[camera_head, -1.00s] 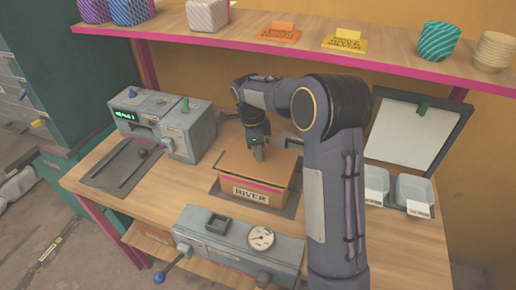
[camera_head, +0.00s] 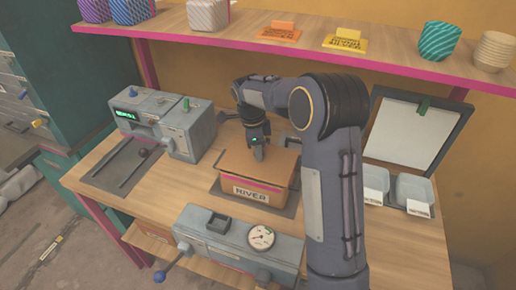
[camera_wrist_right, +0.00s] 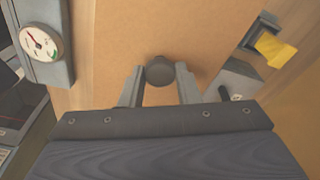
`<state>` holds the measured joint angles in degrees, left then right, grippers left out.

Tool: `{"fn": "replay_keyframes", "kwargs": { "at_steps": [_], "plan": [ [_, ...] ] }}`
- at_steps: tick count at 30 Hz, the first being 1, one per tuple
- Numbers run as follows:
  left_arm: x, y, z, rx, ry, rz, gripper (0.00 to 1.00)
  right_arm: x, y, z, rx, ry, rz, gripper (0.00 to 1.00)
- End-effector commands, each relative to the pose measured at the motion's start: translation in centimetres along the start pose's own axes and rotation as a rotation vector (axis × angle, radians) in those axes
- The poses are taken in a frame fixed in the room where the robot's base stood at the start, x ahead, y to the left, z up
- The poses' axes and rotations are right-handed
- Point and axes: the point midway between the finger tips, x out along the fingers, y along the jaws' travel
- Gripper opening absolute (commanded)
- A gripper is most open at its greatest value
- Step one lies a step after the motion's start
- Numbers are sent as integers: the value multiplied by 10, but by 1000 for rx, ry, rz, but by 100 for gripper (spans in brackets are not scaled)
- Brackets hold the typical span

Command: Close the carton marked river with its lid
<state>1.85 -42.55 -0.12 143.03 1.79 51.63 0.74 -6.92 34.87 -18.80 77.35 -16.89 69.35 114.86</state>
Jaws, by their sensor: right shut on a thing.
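The carton marked RIVER (camera_head: 250,193) stands on a dark mat (camera_head: 289,209) in the middle of the bench, its label facing me. The brown lid (camera_head: 234,162) lies over the carton's top; I cannot tell whether it is fully seated. The lid also fills the middle of the right wrist view (camera_wrist_right: 205,35). My right gripper (camera_head: 259,155) is over the lid, pointing down. In the right wrist view its fingers (camera_wrist_right: 160,86) are shut on the lid's round dark knob (camera_wrist_right: 160,71). My left gripper is not in view.
A grey press with a dial (camera_head: 240,243) stands in front of the carton. A grey machine with a green display (camera_head: 165,123) is at the back left. Pale trays (camera_head: 412,190) and a framed board (camera_head: 416,131) are at the right. A shelf (camera_head: 240,33) runs above the bench.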

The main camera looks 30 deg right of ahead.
Motion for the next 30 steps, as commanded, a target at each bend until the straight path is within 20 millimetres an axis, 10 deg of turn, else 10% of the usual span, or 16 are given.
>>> {"fn": "replay_keyframes", "kwargs": {
  "at_steps": [30],
  "plan": [
    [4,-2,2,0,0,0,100,8,0,1,0,0,-1,0]
  ]
}}
